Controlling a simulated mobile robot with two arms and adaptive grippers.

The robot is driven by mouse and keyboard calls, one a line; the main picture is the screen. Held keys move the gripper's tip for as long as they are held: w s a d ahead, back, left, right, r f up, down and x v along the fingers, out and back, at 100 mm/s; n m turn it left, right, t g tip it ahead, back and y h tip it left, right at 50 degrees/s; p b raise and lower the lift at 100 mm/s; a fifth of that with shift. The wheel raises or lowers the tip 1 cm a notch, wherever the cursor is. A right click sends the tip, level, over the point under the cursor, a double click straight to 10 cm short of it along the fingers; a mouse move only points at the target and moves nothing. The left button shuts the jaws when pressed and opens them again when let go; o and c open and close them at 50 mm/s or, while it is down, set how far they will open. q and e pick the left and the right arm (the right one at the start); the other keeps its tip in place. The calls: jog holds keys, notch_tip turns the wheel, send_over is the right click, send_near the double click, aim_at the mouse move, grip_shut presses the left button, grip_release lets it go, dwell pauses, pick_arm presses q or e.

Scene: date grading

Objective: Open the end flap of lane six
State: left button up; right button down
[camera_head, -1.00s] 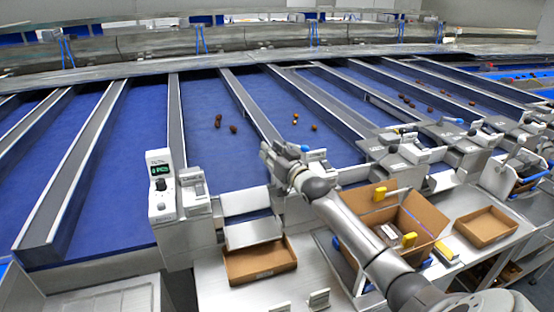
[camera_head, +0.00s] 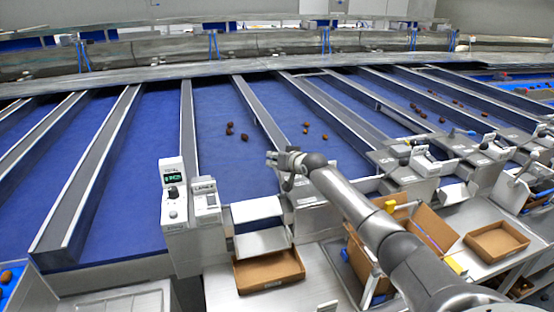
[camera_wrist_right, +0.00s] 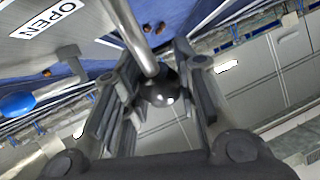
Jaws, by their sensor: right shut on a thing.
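My right gripper (camera_head: 278,165) is at the end of the lane divider, just right of the lane with loose dates. In the right wrist view its fingers (camera_wrist_right: 160,95) are shut around a metal lever with a dark ball knob (camera_wrist_right: 160,92). A plate marked OPEN (camera_wrist_right: 55,18) lies to the left, with a blue knob (camera_wrist_right: 16,104) below it. In the head view the lever is hidden by the gripper. A pale end flap (camera_head: 262,242) slopes down at the lane's end, above a cardboard tray (camera_head: 270,282). The lane number is too small to read. My left gripper is out of view.
A control box (camera_head: 174,200) with a green display stands left of the flap. Dates (camera_head: 244,138) lie on the blue belt.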

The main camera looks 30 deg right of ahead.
jog(key=shift+d+r, duration=0.2)
jog(key=shift+r, duration=0.2)
jog(key=c, duration=1.2)
grip_release()
jog(key=shift+f, duration=0.1)
jog(key=shift+o, duration=0.5)
jog(key=shift+f, duration=0.15)
jog(key=shift+s+a, duration=0.1)
jog(key=d+v, duration=0.1)
jog(key=v, duration=1)
jog(key=shift+s+a+r, duration=0.2)
jog(key=shift+s+a, duration=0.2)
jog(key=shift+a, duration=0.1)
